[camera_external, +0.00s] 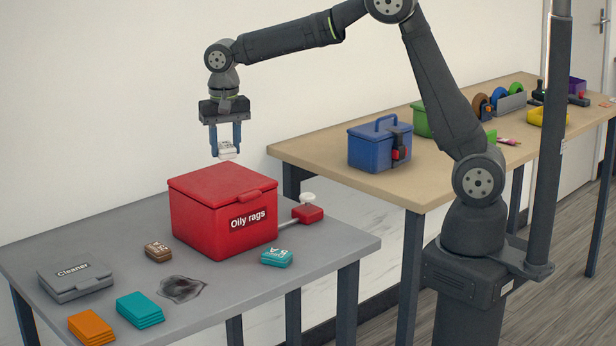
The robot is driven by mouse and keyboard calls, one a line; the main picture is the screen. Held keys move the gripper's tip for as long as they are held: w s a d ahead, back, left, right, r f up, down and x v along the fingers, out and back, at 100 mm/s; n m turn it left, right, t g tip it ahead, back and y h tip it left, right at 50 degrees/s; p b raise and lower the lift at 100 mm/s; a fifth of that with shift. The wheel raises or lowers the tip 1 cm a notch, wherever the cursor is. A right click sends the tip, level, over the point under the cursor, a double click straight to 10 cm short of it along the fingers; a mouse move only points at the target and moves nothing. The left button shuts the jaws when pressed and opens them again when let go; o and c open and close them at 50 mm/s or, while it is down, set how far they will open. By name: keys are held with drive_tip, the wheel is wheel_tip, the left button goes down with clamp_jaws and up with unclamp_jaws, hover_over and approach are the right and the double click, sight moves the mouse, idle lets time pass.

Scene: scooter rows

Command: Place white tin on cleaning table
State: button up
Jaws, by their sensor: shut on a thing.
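My gripper (227,147) points down above the back of the red box, its fingers shut on a white tin (228,152). The tin hangs between the fingertips, above the box lid and apart from it as far as this view shows. Dark marking shows on the tin, too small to read. The cleaning table (310,262) is the grey table at the left, below my gripper.
The red "Oily rags" box (205,222) stands closed with a pedal-like red part (308,214) beside it. A wooden table (350,179) stands behind.

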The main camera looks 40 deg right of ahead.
drive_tip(key=s+a, duration=0.2)
drive_tip(key=a, duration=0.1)
drive_tip(key=s+a+n, duration=0.1)
drive_tip(key=s+a, duration=0.2)
drive_tip(key=a, duration=0.1)
drive_tip(key=s+a+n, duration=0.1)
drive_tip(key=s+a, duration=0.1)
drive_tip(key=a, duration=0.1)
drive_tip(key=shift+s+a, duration=0.2)
drive_tip(key=shift+a, duration=0.1)
drive_tip(key=s+a+n, duration=0.2)
drive_tip(key=s+a, duration=0.8)
drive_tip(key=s, duration=0.1)
hover_over(208, 294)
wheel_tip(208, 294, down, 15)
drive_tip(key=shift+d, duration=0.1)
drive_tip(key=shift+w+f, duration=0.1)
drive_tip(key=shift+f, duration=2.3)
drive_tip(key=shift+f, duration=0.2)
drive_tip(key=o, duration=1)
drive_tip(key=shift+r, duration=0.1)
